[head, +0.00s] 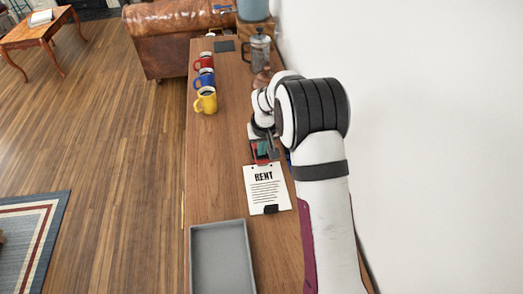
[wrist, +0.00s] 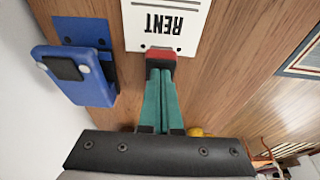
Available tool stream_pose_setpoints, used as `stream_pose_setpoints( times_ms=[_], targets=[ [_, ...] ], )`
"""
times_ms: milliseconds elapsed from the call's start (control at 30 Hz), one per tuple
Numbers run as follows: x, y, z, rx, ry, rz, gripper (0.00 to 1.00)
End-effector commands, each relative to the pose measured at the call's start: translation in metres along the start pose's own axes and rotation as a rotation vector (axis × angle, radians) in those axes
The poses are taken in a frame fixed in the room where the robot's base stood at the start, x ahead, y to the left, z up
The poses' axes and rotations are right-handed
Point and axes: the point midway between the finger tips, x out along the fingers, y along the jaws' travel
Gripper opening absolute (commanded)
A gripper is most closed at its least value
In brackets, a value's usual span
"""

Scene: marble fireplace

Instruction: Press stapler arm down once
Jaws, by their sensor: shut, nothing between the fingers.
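A red object with a dark lower edge, likely the stapler (wrist: 161,54), shows just beyond my fingertips in the wrist view. Most of it is hidden by the fingers. In the head view its red side (head: 255,153) shows beside my gripper, just behind the clipboard. My gripper (wrist: 160,72) has green fingers closed together, with nothing between them, over the red object. I cannot tell whether the fingertips touch it. In the head view my gripper (head: 263,150) is partly hidden by my arm.
A blue punch-like device (wrist: 78,75) stands left of the fingers in the wrist view. A clipboard marked RENT (head: 267,188) lies in front of the stapler. A grey tray (head: 222,227), red, blue and yellow mugs (head: 205,100) and a French press (head: 260,52) share the wooden surface beside the white wall.

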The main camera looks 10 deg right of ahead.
Motion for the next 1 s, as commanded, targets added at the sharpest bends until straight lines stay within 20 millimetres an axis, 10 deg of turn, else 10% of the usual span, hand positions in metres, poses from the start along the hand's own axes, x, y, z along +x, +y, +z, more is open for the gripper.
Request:
stream_pose_setpoints(
  times_ms=[267,1000],
  targets=[
    [0.014,0.000,0.004,0.000,0.000,0.000,0.00],
    [-0.029,0.000,0.029,0.000,0.004,0.000,0.00]
  ],
)
